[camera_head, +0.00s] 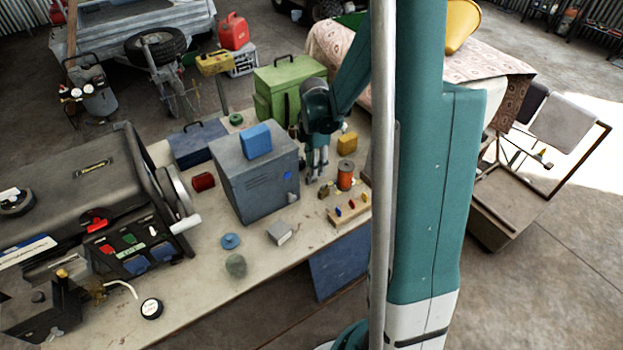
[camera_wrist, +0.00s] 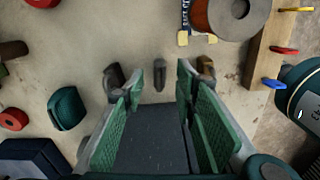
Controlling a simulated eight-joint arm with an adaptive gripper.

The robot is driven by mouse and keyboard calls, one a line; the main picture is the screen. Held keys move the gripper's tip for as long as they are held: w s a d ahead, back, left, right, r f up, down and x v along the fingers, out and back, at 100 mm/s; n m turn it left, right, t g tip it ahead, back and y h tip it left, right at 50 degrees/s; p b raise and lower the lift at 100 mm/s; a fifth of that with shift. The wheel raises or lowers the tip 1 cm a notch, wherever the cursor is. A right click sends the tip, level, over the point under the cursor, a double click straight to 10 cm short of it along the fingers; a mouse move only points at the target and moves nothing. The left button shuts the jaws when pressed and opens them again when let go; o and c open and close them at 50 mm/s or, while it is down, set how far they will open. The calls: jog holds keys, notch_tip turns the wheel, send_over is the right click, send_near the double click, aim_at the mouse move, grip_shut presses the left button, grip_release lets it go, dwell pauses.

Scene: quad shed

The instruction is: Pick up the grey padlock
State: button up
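In the wrist view, a small narrow grey thing (camera_wrist: 159,74), which looks like the grey padlock, is on the pale bench top between my fingertips. My gripper (camera_wrist: 160,82) is open, with a green-padded finger on each side and visible gaps between them and the grey thing. A brownish, brass-like thing (camera_wrist: 207,68) sits by the right fingertip, and a dark brown one (camera_wrist: 115,78) by the left. In the head view my gripper (camera_head: 317,174) points down at the bench, right of the grey metal box. I cannot make out the grey padlock there.
An orange spool (camera_head: 345,176) and a wooden rack with coloured handles (camera_head: 350,211) stand close to my gripper. The large grey box (camera_head: 256,180) with a blue block (camera_head: 256,141) on top is at its left. A green case (camera_head: 288,92) is behind.

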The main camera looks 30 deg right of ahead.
jog(key=shift+f, duration=0.15)
jog(key=shift+f+b, duration=0.4)
jog(key=shift+f, duration=2.05)
grip_shut()
